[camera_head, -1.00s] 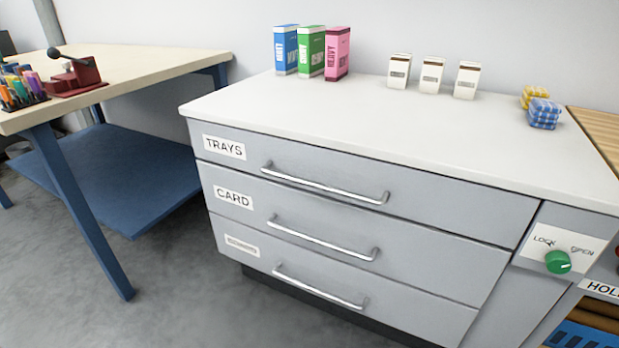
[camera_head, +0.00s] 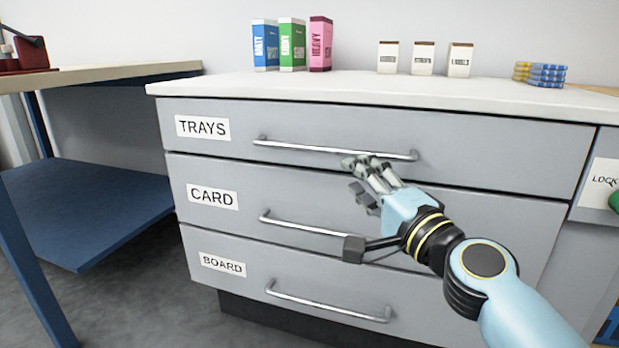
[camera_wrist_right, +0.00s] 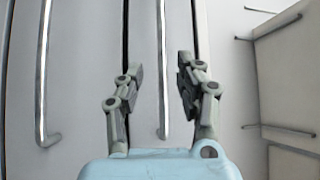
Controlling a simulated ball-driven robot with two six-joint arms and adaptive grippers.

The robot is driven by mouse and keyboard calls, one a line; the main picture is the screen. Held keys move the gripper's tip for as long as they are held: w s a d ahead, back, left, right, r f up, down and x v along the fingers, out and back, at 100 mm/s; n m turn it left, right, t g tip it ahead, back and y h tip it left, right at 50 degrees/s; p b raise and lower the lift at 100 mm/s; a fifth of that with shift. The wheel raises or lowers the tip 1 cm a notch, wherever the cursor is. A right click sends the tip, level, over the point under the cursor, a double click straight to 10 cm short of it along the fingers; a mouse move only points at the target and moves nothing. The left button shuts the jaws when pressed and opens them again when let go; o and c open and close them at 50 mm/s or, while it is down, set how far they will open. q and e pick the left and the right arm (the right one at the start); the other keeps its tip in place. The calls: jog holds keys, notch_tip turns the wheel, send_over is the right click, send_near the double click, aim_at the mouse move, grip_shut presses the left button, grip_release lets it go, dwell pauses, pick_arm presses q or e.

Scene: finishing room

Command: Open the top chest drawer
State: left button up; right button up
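The top chest drawer (camera_head: 330,175), labelled TRAYS, is shut and flush with the chest front. Its silver bar handle (camera_head: 300,147) runs across it. My right gripper (camera_head: 358,176) is in front of the chest, near the right half of this handle, coming from the lower right. In the right wrist view its two fingers (camera_wrist_right: 158,75) are apart, with a bar handle (camera_wrist_right: 161,60) showing between them; I cannot tell whether they touch it. It appears to hold nothing. My left gripper is not in view.
Below are the CARD (camera_head: 212,196) and BOARD (camera_head: 223,265) drawers, both shut with bar handles. A lock panel (camera_head: 602,182) with a green knob is at the right edge. Boxes (camera_head: 292,45) stand on the worktop (camera_head: 215,83). A blue-legged bench (camera_head: 130,68) stands left.

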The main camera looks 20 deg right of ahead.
aim_at(329, 153)
jog(key=p+x, duration=0.1)
jog(key=x, duration=0.9)
jog(key=shift+w+a+r, duration=0.1)
jog(key=shift+w+r, duration=0.05)
jog(key=shift+w, duration=0.2)
grip_shut()
